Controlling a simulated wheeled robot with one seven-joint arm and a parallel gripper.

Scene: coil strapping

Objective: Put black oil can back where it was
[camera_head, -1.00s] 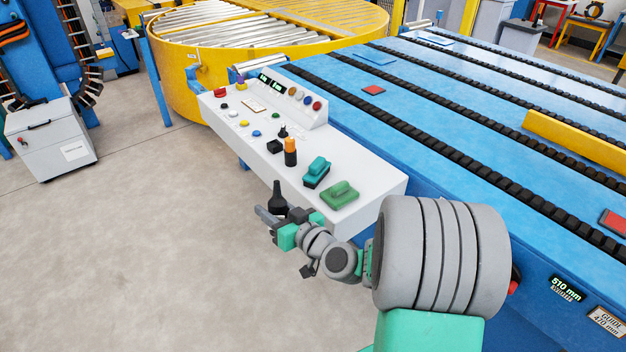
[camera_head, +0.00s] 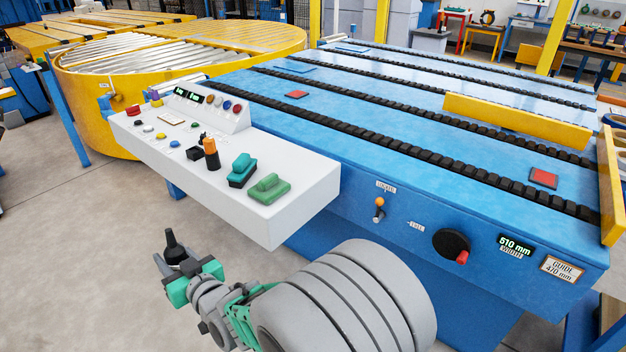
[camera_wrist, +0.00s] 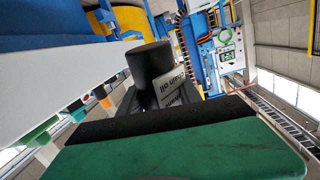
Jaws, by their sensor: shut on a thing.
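The black oil can (camera_head: 174,246), with a narrow pointed top, is held upright in my gripper (camera_head: 176,265). My gripper is shut on it, over the floor in front of the white console's lower left edge and apart from the console. In the wrist view the black oil can (camera_wrist: 150,66) is close up at the jaw, with a pale label with dark lettering, partly cut off from view. The lower part of the can is hidden by the fingers in the head view.
The white console (camera_head: 300,190) carries an orange-topped black bottle (camera_head: 211,154), a teal block (camera_head: 242,170), a green block (camera_head: 268,188) and several small buttons. A blue conveyor table (camera_head: 400,150) adjoins it. A yellow round turntable (camera_head: 90,110) stands behind. Open floor (camera_head: 80,270) lies left.

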